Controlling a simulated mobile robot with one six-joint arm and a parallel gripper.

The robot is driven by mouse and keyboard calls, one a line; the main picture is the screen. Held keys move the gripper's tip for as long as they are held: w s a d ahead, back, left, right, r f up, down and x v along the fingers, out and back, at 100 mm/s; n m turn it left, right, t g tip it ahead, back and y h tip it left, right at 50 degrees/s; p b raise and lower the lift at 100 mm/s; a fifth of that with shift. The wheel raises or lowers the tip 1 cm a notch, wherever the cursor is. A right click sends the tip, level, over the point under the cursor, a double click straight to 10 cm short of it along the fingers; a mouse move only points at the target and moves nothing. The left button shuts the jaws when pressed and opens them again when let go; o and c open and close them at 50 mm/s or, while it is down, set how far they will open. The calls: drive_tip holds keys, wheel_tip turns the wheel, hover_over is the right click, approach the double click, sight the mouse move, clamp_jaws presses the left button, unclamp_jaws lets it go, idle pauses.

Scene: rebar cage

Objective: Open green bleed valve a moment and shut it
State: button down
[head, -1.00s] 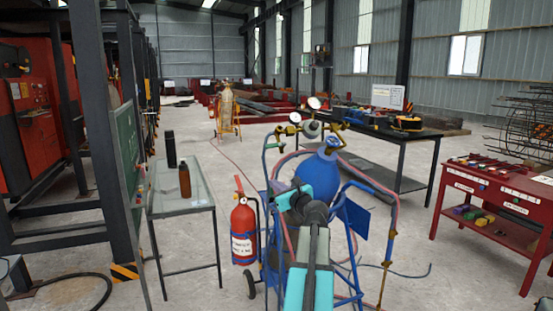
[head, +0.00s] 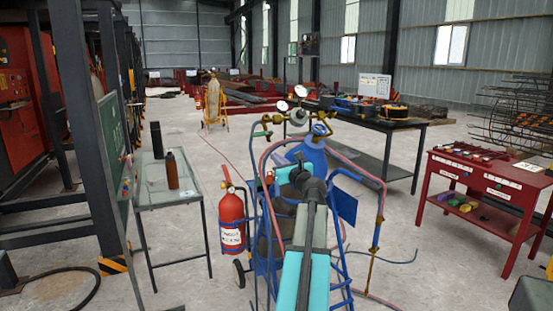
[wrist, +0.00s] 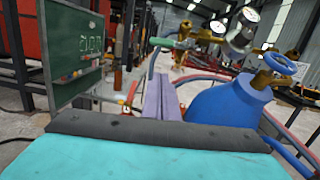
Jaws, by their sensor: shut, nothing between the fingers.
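The green valve handle (wrist: 166,43) shows in the wrist view at the left end of the brass regulator (wrist: 205,36), beyond and a little above my fingertips. In the head view the small green part (head: 259,134) is left of the two gauges, above the blue gas cylinder (head: 309,153). My gripper (wrist: 160,82) is shut and empty, its fingers pointing toward the regulator and apart from the green handle. In the head view my arm hides the fingers and part of the cylinder and its trolley. The blue cylinder wheel (wrist: 279,63) is to the right.
Red hoses loop around the blue trolley (head: 340,265). A fire extinguisher (head: 232,221) stands at its left. A glass-topped table (head: 150,195) and green board (head: 110,138) are farther left. A black workbench (head: 400,124) stands behind, and a red table (head: 480,205) right.

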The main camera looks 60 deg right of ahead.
sight(263, 134)
drive_tip(key=w+d+r, duration=0.3)
drive_tip(key=w+d, duration=0.3)
drive_tip(key=w, duration=0.3)
drive_tip(key=shift+r, duration=0.4)
drive_tip(key=shift+w+p, duration=0.1)
drive_tip(key=shift+p, duration=0.2)
